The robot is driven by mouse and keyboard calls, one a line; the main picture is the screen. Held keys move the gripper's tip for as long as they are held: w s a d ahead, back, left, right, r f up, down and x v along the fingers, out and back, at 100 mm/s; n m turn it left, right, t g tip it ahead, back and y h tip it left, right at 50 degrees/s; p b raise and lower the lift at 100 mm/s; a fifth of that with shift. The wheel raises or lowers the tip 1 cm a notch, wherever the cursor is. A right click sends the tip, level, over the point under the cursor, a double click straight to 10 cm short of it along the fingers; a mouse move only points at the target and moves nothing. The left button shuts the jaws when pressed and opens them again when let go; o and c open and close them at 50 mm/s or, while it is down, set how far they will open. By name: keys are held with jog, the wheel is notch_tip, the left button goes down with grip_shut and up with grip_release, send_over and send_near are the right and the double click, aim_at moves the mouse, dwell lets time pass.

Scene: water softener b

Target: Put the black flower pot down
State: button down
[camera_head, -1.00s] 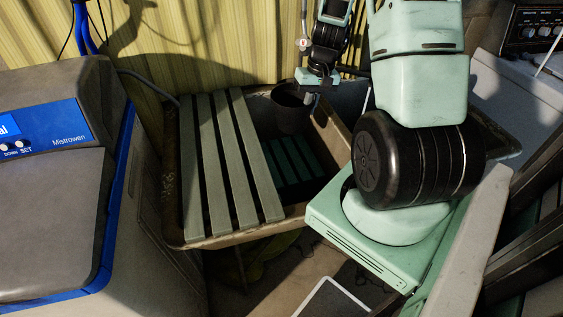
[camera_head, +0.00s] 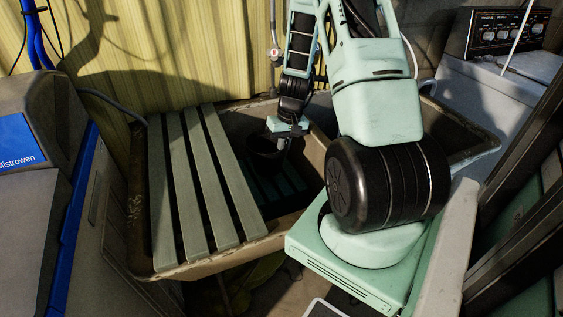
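The black flower pot (camera_head: 264,147) is in the head view, upright, inside or just above the open part of the brown basin (camera_head: 143,217). My gripper (camera_head: 288,138) is at the pot's right rim, pointing down, and looks shut on that rim. The fingertips are small and dark, partly lost against the pot. The pot's base lies in shadow, and I cannot tell whether it touches the dark green slats (camera_head: 275,187) below it.
A pale slatted board (camera_head: 205,190) covers the basin's left part. The grey and blue Mistrowen machine (camera_head: 40,200) stands at left. A yellow corrugated wall (camera_head: 170,50) is behind. A white appliance with knobs (camera_head: 510,85) is at the back right.

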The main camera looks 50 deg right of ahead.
jog(key=shift+f, duration=2.05)
jog(key=shift+f, duration=0.15)
jog(key=c, duration=1.6)
grip_release()
jog(key=shift+c, duration=0.2)
